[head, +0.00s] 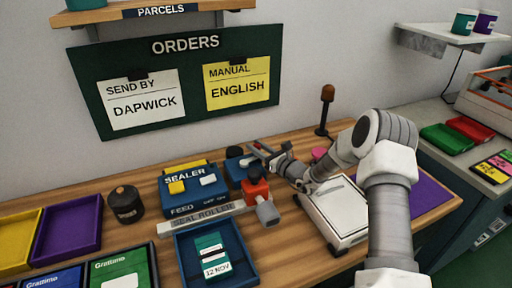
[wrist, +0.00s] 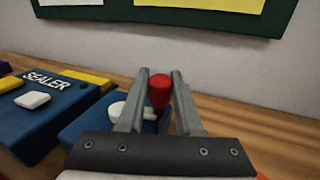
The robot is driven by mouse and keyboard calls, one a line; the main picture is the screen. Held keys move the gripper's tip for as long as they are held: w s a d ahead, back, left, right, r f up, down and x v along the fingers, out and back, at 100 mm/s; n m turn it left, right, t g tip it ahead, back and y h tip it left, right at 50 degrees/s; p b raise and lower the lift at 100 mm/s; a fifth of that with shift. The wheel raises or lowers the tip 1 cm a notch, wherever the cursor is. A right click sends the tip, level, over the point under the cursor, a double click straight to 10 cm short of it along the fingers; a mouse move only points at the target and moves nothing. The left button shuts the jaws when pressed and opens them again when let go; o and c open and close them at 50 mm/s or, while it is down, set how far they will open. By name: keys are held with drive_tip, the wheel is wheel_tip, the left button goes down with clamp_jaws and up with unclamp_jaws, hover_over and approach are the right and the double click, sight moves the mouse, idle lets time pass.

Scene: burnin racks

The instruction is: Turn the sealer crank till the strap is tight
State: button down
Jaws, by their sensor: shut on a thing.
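The crank's red knob (wrist: 160,88) is upright between the fingers of my gripper (wrist: 160,80). My gripper (head: 263,153) is shut on this knob, reaching in from the right in the head view. The fingers hide part of the crank. I cannot make out the strap or how tight it is.
A blue tray (head: 183,255) holds a dated parcel. A black jar (head: 125,204) is left; a white device (head: 325,222) sits under my arm.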

drive_tip(key=shift+d+m, duration=0.1)
drive_tip(key=shift+m, duration=0.2)
drive_tip(key=c, duration=0.6)
unclamp_jaws()
drive_tip(key=shift+s, duration=0.1)
drive_tip(key=v, duration=1.7)
drive_tip(key=shift+s+p, duration=0.35)
drive_tip(key=shift+p, duration=0.05)
